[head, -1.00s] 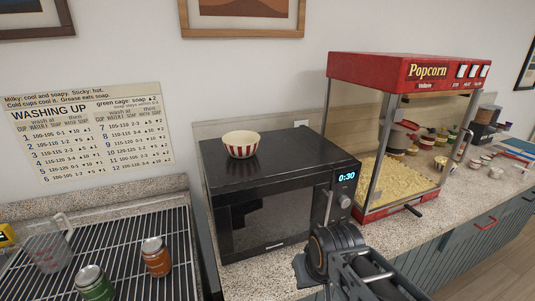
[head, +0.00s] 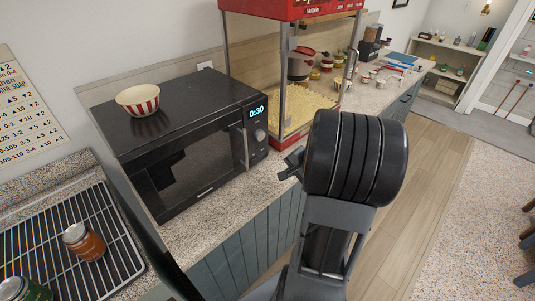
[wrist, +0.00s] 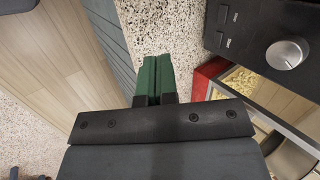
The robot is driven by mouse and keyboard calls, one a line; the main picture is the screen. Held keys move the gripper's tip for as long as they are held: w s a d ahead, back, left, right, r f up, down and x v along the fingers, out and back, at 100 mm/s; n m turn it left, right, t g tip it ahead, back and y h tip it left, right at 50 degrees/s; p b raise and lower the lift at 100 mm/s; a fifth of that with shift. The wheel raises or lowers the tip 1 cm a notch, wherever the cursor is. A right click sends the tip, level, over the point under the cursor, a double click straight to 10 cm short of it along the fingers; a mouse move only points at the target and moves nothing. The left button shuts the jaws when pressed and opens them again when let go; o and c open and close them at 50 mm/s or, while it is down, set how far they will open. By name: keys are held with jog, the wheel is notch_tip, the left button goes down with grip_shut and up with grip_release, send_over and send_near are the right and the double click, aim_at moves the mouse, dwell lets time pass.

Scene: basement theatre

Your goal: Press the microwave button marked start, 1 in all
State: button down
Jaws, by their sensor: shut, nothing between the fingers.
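The black microwave (head: 185,140) stands on the speckled counter, its door shut and its display (head: 257,111) reading 0:30. A round knob (head: 259,135) sits below the display. In the wrist view the control panel (wrist: 262,22) is at the top right, with the silver knob (wrist: 287,53) and two small dark buttons (wrist: 228,15). I cannot read any button's marking. My gripper (wrist: 157,62) is shut and empty, its green fingers over the counter in that view, left of and apart from the panel. In the head view my dark arm hides most of the gripper.
A red-and-white striped bowl (head: 138,99) sits on the microwave. The red popcorn machine (head: 290,8) stands right beside the microwave. A wire rack (head: 112,234) with jars is at the lower left. Open wooden floor (head: 435,180) lies right of the counter.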

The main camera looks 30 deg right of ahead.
aim_at(263, 154)
jog(key=w+d+r+t, duration=0.1)
jog(key=w+d+r+m+t+h, duration=0.1)
jog(key=w+d, duration=0.1)
jog(key=shift+w+d, duration=0.15)
jog(key=shift+w, duration=0.15)
jog(key=x, duration=1)
jog(key=shift+w+r+p, duration=0.1)
jog(key=shift+w+p, duration=0.15)
jog(key=shift+p, duration=0.15)
jog(key=shift+w+r+p, duration=0.2)
jog(key=shift+w+p, duration=0.4)
jog(key=shift+w, duration=0.45)
jog(key=shift+w+a+f+p, duration=0.1)
jog(key=shift+w+a+p, duration=0.25)
jog(key=shift+w, duration=0.45)
jog(key=shift+d, duration=0.1)
